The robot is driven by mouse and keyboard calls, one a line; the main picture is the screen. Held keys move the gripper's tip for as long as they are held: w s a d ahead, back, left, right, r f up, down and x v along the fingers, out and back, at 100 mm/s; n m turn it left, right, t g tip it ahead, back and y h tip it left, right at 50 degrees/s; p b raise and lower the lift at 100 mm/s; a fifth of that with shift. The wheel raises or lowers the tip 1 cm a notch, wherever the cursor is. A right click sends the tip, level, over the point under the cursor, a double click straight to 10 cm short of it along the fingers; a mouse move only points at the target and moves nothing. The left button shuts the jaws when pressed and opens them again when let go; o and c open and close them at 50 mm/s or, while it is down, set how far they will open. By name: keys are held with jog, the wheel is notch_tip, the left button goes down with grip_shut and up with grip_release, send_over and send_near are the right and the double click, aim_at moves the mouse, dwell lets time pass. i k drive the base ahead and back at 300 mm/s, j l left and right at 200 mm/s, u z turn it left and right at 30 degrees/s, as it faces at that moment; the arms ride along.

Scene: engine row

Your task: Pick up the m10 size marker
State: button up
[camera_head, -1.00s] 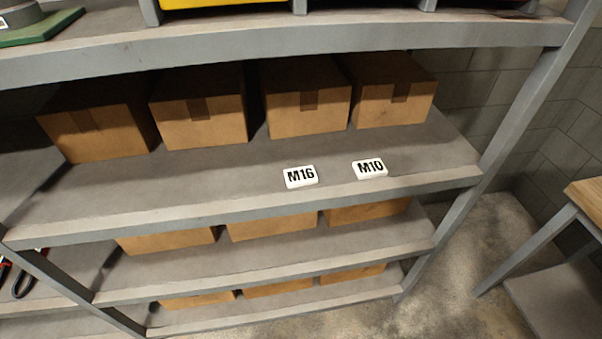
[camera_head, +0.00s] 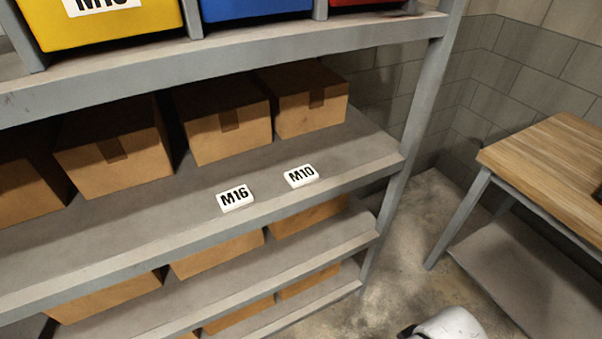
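The M10 size marker (camera_head: 301,176) is a small white block with black lettering. It lies on the grey shelf (camera_head: 330,150) near its front edge, toward the right end. A similar white M16 marker (camera_head: 235,197) lies to its left, a short gap apart. Nothing covers either marker. My gripper is not in view; a white rounded part at the bottom edge, right of centre, may belong to my arm, but no fingers show.
Cardboard boxes (camera_head: 222,118) stand behind the markers and more sit on the shelves below. Yellow (camera_head: 105,24), blue and red bins stand on the shelf above. A grey upright (camera_head: 412,120) bounds the shelf at right. A wood-topped table (camera_head: 555,165) stands farther right.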

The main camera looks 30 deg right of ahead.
aim_at(304, 174)
jog(key=i+j, duration=0.1)
jog(key=j, duration=0.3)
jog(key=i+j, duration=0.15)
jog(key=j, duration=0.25)
jog(key=i+j+z, duration=0.1)
jog(key=j, duration=0.3)
jog(key=i+j, duration=0.1)
jog(key=j, duration=0.3)
jog(key=i+j, duration=0.1)
jog(key=j, duration=0.3)
